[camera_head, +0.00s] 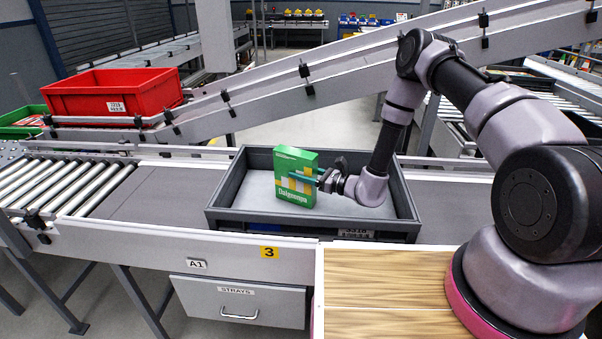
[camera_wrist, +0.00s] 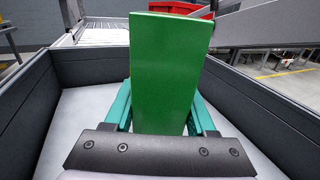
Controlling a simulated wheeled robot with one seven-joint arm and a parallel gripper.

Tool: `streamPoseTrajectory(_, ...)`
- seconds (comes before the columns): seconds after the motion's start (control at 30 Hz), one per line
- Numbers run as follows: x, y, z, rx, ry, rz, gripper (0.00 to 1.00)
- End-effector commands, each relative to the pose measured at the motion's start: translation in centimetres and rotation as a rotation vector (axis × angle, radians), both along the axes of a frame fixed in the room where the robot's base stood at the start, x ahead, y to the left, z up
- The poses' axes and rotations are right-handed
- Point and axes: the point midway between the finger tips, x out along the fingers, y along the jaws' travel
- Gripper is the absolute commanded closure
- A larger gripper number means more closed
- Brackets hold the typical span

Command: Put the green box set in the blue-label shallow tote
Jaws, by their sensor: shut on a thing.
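The green box set (camera_head: 295,178), a green carton with a yellow and white front, stands upright inside a shallow dark grey tote (camera_head: 215,205). A blue label shows dimly on the tote's front, beside a white printed label. My gripper (camera_head: 312,180) reaches in from the right and is shut on the box. In the wrist view the box (camera_wrist: 168,75) stands between the teal fingers, with the tote's grey walls (camera_wrist: 270,110) around it. The box's bottom edge is hidden in the wrist view, and I cannot tell whether it touches the tote floor.
The tote sits on a conveyor (camera_head: 110,235) marked A1 and 3. A red tote (camera_head: 115,95) stands at the back left, with a green tote (camera_head: 20,122) beside it. A sloping conveyor rail (camera_head: 260,90) runs behind. A drawer labelled STRAYS (camera_head: 238,302) is below.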

Motion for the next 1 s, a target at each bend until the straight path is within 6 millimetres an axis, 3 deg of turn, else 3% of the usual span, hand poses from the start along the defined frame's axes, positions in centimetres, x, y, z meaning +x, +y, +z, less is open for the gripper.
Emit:
streamPoseTrajectory(0.33, 0.1, 0.0, -0.2, 0.002, -0.001, -0.001, 1.0)
streamPoseTrajectory(0.37, 0.0, 0.0, -0.3, 0.001, 0.0, 0.0, 0.4)
streamPoseTrajectory(0.43, 0.0, 0.0, -0.3, 0.001, 0.0, 0.0, 0.14)
streamPoseTrajectory(0.8, 0.0, 0.0, 0.1, 0.001, -0.002, 0.0, 0.14)
streamPoseTrajectory(1.0, -1.1, -2.7, 0.0, 0.0, 0.003, -0.004, 0.14)
